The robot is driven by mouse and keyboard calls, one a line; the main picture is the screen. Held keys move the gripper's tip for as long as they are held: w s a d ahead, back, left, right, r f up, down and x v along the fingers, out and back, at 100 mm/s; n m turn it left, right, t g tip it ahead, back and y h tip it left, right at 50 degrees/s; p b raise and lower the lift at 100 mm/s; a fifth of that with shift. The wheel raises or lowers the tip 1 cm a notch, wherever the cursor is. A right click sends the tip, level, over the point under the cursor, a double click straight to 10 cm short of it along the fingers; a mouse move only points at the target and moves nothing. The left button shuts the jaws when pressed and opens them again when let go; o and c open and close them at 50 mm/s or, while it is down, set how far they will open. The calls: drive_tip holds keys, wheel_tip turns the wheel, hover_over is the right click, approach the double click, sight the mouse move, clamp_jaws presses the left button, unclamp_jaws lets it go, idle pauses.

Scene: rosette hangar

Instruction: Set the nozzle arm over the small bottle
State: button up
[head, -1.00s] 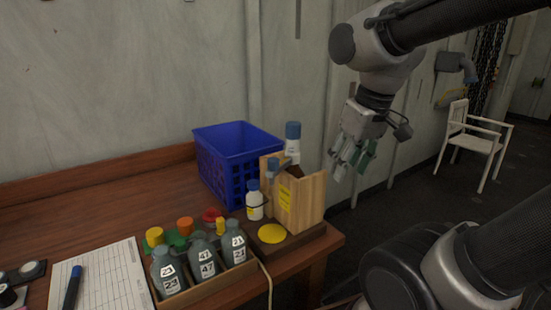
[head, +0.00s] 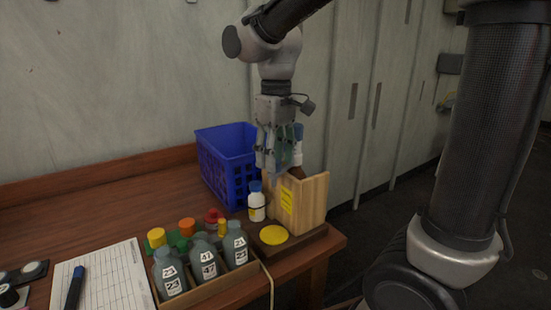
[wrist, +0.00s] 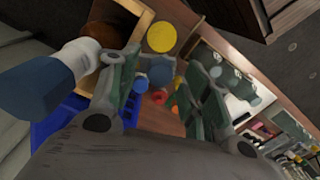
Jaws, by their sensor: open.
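My gripper (head: 270,165) is open, pointing down above the stand's left side, above and slightly right of the bottle cap. It hides the stand's upper left part, and I cannot pick out the nozzle arm for certain. A taller white piece with a blue top (head: 298,143) rises behind the gripper; it also looms at left in the wrist view (wrist: 38,85).
A yellow disc (head: 274,235) lies on the stand's dark base. A blue crate (head: 222,165) stands behind. A wooden tray of numbered grey bottles (head: 205,258) is in front to the left. A sheet with a pen (head: 100,275) lies further left.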

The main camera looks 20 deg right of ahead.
drive_tip(key=shift+f, duration=0.45)
clamp_jaws()
